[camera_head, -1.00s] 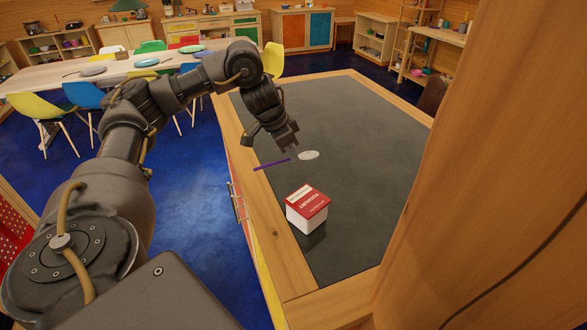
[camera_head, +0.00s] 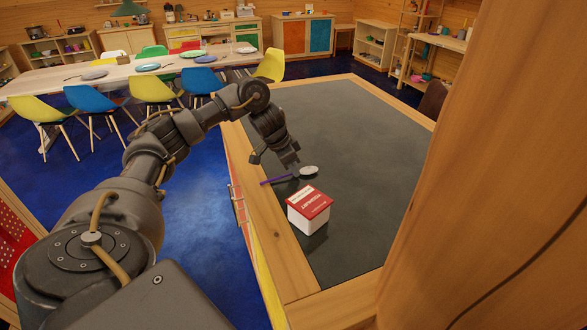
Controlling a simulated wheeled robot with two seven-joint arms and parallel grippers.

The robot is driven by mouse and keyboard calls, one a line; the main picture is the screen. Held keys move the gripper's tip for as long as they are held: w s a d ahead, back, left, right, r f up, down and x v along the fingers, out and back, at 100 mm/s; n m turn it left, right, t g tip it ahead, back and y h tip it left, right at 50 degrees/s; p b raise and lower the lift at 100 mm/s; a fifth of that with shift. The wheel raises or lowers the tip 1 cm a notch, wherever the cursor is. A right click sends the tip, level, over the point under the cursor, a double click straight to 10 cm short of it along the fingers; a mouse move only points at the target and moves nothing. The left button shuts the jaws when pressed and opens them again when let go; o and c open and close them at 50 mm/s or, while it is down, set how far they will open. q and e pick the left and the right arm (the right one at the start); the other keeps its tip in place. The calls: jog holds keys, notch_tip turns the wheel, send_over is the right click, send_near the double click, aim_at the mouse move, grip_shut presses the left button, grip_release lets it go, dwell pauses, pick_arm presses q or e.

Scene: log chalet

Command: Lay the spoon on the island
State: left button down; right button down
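The spoon has a thin purple handle (camera_head: 276,180) and a pale grey oval bowl (camera_head: 310,171). The bowl points right and the handle points left. My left gripper (camera_head: 294,174) comes down from above and is shut on the spoon, between handle and bowl. The spoon is low over the left side of the island (camera_head: 356,128), which has a dark grey top and a wooden rim. I cannot tell whether the spoon touches the top. My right gripper is not in view.
A red and white box (camera_head: 308,212) stands on the island just in front of the spoon. The island's far and right parts are clear. A wooden post (camera_head: 490,170) blocks the right. A long table (camera_head: 120,72) with plates and coloured chairs stands behind at left.

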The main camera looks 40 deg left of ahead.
aim_at(281, 177)
pick_arm(q)
jog(key=c, duration=1.6)
grip_release()
jog(key=shift+r, duration=0.1)
jog(key=shift+s+r, duration=0.1)
jog(key=shift+r, duration=0.25)
jog(key=p+v, duration=0.3)
jog(key=v, duration=0.8)
jog(key=shift+s+r, duration=0.1)
jog(key=shift+s, duration=0.05)
